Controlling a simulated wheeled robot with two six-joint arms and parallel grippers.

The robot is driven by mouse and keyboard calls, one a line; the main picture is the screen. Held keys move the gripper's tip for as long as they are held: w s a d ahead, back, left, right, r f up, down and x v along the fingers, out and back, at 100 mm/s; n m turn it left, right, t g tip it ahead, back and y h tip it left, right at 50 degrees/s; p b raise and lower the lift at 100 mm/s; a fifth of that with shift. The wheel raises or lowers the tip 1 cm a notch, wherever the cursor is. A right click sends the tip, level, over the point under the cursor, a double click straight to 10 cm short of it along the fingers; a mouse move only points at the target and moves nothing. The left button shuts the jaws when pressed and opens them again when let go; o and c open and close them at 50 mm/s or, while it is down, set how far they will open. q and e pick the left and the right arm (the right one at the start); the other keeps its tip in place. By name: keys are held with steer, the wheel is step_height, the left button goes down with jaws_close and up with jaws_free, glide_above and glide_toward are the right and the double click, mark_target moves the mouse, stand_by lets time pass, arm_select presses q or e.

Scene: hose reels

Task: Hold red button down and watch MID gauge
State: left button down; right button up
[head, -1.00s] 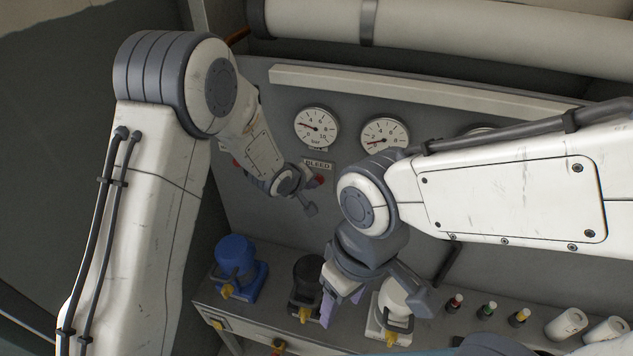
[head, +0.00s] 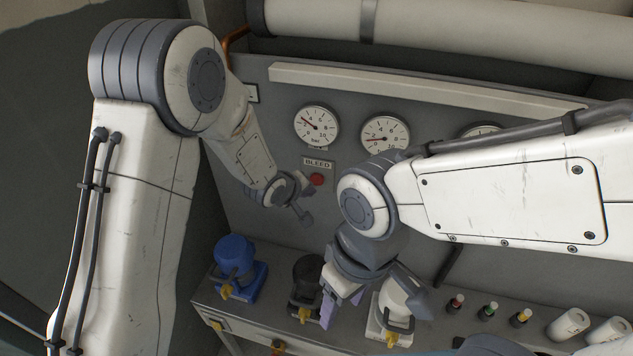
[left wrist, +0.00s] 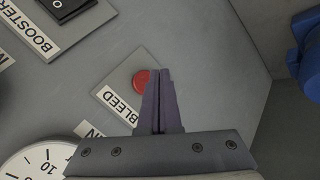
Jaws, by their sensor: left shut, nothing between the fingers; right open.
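The red button (head: 317,180) sits under the BLEED label (head: 318,162) on the grey panel. In the left wrist view the red button (left wrist: 140,79) lies just left of my left fingertips, which slightly overlap its edge. My left gripper (head: 307,187) is shut and empty; I cannot tell whether it touches the panel. The middle gauge (head: 384,138) of three has its needle pointing left, at the low end. Its name label is hidden by my right arm, so I cannot read MID. My right gripper (head: 342,303) is open above the bench.
The left gauge (head: 316,128) has its needle up-left; the right gauge (head: 480,130) is mostly hidden by my right arm. Blue (head: 236,262), black (head: 306,275) and white (head: 398,300) fittings stand on the bench. A black BOOSTER switch (left wrist: 65,8) is near the button.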

arm_select(q)
steer(key=s, duration=0.1)
steer(key=s+a, duration=0.1)
steer(key=s, duration=0.1)
steer(key=shift+s+a+b, duration=0.1)
steer(key=shift+s+b, duration=0.2)
arm_select(e)
steer(key=shift+f, duration=0.35)
steer(key=shift+f, duration=0.1)
arm_select(q)
steer(key=s+a+m+g+y+b, duration=0.1)
steer(key=s+m+g+b, duration=0.3)
steer(key=s, duration=1.1)
steer(key=s+a+m+g+y+b, duration=0.2)
steer(key=s+m+b, duration=0.3)
steer(key=s+m, duration=0.4)
steer(key=s+g, duration=0.1)
steer(key=s, duration=0.5)
steer(key=shift+s+a+r+m+g+b, duration=0.2)
steer(key=shift+a+m+g+b, duration=0.1)
steer(key=shift+m+g+b, duration=0.1)
arm_select(e)
step_height(320, 180, down, 10)
jaws_close()
